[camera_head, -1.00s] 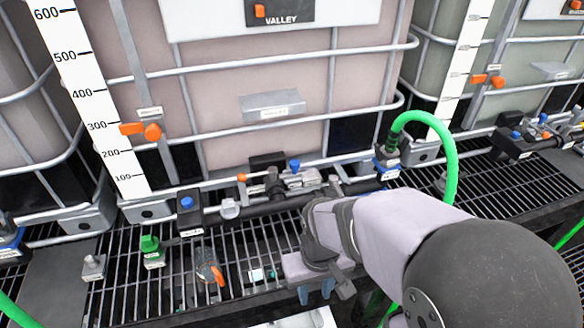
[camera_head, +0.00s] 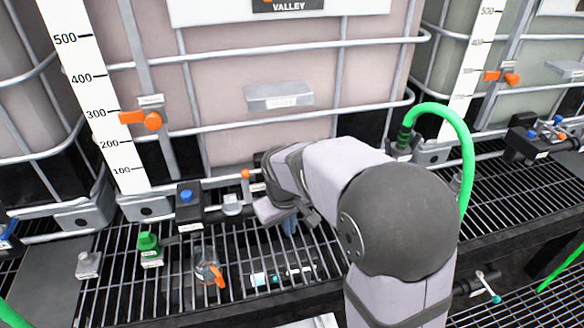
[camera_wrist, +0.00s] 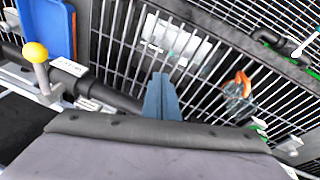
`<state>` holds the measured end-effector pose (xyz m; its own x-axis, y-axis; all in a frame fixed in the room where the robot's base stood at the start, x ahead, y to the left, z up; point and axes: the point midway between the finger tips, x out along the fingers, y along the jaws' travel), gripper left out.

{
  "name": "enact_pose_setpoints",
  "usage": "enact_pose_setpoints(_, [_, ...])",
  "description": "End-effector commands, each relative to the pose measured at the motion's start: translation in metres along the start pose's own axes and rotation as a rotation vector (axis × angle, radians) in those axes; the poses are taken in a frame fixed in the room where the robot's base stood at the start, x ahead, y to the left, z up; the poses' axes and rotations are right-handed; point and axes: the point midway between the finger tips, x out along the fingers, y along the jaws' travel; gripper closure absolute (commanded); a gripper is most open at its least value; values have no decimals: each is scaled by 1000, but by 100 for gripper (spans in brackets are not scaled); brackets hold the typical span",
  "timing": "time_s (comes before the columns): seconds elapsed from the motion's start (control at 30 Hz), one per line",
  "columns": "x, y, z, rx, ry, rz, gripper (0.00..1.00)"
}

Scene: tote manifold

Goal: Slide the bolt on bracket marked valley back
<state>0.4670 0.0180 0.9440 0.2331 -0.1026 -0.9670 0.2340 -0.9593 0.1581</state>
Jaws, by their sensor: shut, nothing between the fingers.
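The VALLEY sign (camera_head: 288,6) is on the big pinkish tote in the head view. I cannot make out the bolt or a bracket reading valley for certain; my arm covers the fittings below the middle of that tote. My gripper (camera_head: 290,226) is in front of the tote's base, above the grating, with blue fingers pointing down. In the wrist view its fingers (camera_wrist: 161,100) are together and empty, over a black pipe and the grating. A yellow ball knob on a grey stem (camera_wrist: 36,54) stands at the left there, apart from the fingers.
An orange knob (camera_head: 245,174) shows left of my arm. A blue-knobbed black block (camera_head: 188,203), a green fitting (camera_head: 149,249) and an orange-handled clear part (camera_head: 208,268) are farther left. A green hose (camera_head: 466,150) arches on the right. A blue panel (camera_wrist: 50,25) is beside the yellow knob.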

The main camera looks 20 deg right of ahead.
Motion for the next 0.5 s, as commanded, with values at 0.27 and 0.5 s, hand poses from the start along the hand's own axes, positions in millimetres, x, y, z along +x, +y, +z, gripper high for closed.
enact_pose_setpoints(0.27, [-60, 48, -103, -69, 212, 150, 100])
enact_pose_setpoints(0.5, [-96, 74, -135, -103, 289, 244, 100])
